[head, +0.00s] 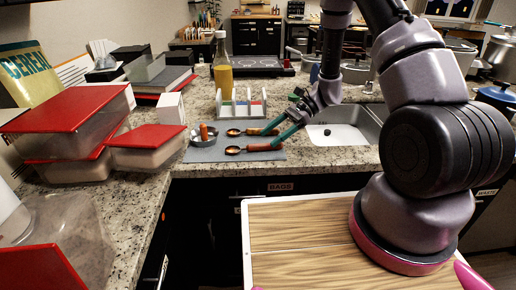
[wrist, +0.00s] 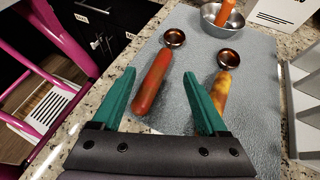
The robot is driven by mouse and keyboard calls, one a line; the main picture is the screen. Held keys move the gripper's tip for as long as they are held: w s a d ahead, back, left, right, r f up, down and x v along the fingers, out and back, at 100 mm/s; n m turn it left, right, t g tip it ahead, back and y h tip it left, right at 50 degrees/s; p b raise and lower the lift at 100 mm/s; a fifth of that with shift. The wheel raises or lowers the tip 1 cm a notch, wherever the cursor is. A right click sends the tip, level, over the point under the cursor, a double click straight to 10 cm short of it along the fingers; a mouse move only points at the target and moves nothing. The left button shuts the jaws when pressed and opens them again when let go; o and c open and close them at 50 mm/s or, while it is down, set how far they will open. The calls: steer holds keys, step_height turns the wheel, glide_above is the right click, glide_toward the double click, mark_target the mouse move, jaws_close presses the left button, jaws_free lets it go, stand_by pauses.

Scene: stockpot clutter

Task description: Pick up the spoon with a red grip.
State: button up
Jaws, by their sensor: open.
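The spoon with the red grip (wrist: 150,85) lies on the grey mat (wrist: 190,50); its dark copper bowl points away from my gripper in the wrist view. In the head view this spoon (head: 260,148) is the nearer of two. My gripper (wrist: 159,75) is open, with its teal fingers either side of the red grip in the picture; the height gap cannot be told. The gripper (head: 280,140) also shows over the mat's right part in the head view. A second spoon with a mottled yellow-orange grip (wrist: 220,90) lies just right of the right finger.
A metal bowl (wrist: 222,17) holding an orange item stands beyond the spoons. A white rack (head: 241,107) stands behind the mat. Red-lidded containers (head: 147,148) fill the counter's left. A sink (head: 343,132) lies to the right.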

mark_target(255, 148)
steer(key=x, duration=0.5)
steer(key=shift+a+r, duration=0.1)
jaws_close()
